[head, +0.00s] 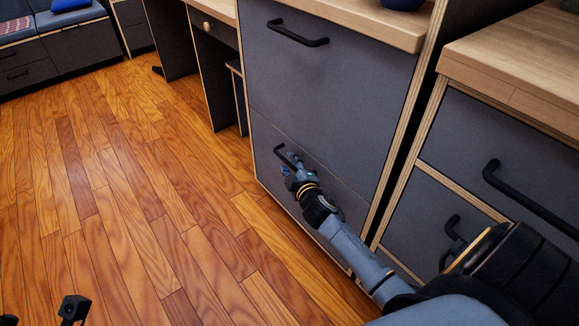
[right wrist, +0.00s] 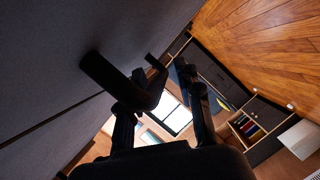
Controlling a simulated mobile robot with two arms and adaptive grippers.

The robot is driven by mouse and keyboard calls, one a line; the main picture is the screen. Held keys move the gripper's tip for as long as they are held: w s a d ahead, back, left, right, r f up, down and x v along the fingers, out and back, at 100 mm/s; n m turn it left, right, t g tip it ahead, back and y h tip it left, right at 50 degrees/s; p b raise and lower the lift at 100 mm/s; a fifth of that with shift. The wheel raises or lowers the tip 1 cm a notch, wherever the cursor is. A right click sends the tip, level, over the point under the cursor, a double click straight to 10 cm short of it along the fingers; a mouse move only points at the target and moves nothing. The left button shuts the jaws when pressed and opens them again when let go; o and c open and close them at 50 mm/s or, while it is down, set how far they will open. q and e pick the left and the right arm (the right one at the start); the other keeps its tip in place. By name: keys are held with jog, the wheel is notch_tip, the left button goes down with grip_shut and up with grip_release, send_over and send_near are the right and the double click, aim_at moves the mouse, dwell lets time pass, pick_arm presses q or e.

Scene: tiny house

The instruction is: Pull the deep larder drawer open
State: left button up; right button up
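The grey larder cabinet has a tall upper front (head: 325,90) with a black handle (head: 297,33) and a lower drawer front (head: 345,205) with its own black handle (head: 290,157). Both fronts look shut. My right gripper (head: 291,163) is at the lower handle. In the right wrist view the handle (right wrist: 112,82) reaches in from the left, with its bent end between my two spread fingers (right wrist: 165,100). The fingers do not look closed on it. Dark parts, probably my left gripper (head: 72,308), show at the bottom left of the head view, mostly cut off.
A wooden-topped cabinet (head: 520,60) with black handles stands close on the right. A desk (head: 205,60) with a small round-knobbed drawer is to the left. The wooden floor (head: 130,200) before the larder is clear. A bench with cushions (head: 70,25) is far left.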

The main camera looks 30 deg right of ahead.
jog(key=shift+w, duration=0.15)
grip_shut()
jog(key=shift+a, duration=0.1)
